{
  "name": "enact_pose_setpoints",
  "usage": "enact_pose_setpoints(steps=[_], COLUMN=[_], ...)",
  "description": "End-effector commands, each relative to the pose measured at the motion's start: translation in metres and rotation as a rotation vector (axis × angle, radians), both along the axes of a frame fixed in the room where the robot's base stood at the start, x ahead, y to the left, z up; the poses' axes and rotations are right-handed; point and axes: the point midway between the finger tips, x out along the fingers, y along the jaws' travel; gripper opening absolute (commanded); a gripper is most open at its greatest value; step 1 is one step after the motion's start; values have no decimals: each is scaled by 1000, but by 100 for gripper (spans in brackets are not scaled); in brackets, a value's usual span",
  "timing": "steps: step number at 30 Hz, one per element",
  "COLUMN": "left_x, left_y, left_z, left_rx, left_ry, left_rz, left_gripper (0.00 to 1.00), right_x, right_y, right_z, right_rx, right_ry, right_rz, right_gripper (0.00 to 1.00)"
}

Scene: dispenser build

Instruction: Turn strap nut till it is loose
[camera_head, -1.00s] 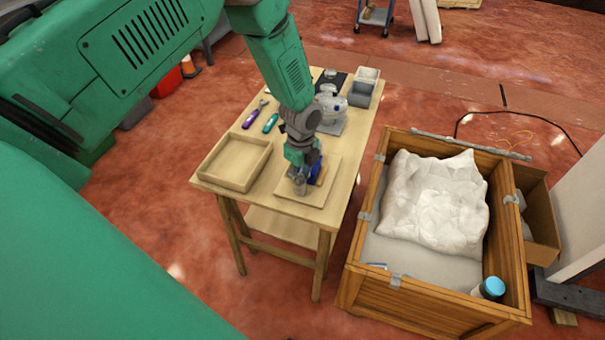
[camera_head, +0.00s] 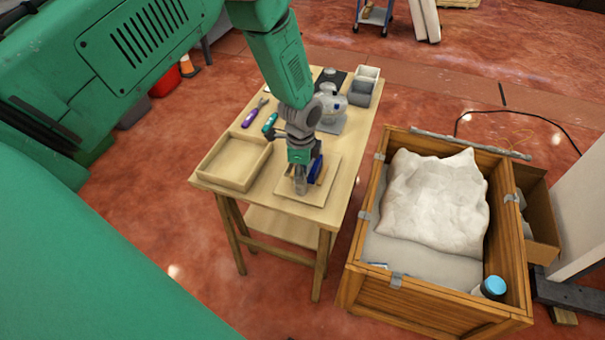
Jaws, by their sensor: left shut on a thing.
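My left gripper (camera_head: 300,181) points down over the square wooden board (camera_head: 317,192) at the near end of the workbench. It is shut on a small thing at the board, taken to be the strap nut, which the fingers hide. A dark blue part (camera_head: 315,170) stands just right of the fingers on the board, with a tan piece beside it. The strap itself cannot be made out. My right gripper is not in view.
A shallow wooden tray (camera_head: 234,162) lies left of the board. Purple (camera_head: 249,118) and teal (camera_head: 270,122) hand tools, a white device (camera_head: 331,102) and grey bins (camera_head: 360,93) lie farther back. A wooden crate (camera_head: 430,303) with a white bag (camera_head: 433,198) stands right of the bench.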

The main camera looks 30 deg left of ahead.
Motion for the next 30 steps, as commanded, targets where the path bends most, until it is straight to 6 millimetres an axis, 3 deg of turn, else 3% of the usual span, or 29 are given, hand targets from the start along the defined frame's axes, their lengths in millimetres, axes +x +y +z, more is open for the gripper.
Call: enact_pose_setpoints(steps=[30], left_x=[0], left_y=[3], left_z=[2], left_rx=[7], left_ry=[-6], left_rz=[965], left_gripper=[0], right_x=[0], right_y=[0], right_z=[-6], right_rx=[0], right_ry=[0], right_rz=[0], right_gripper=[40])
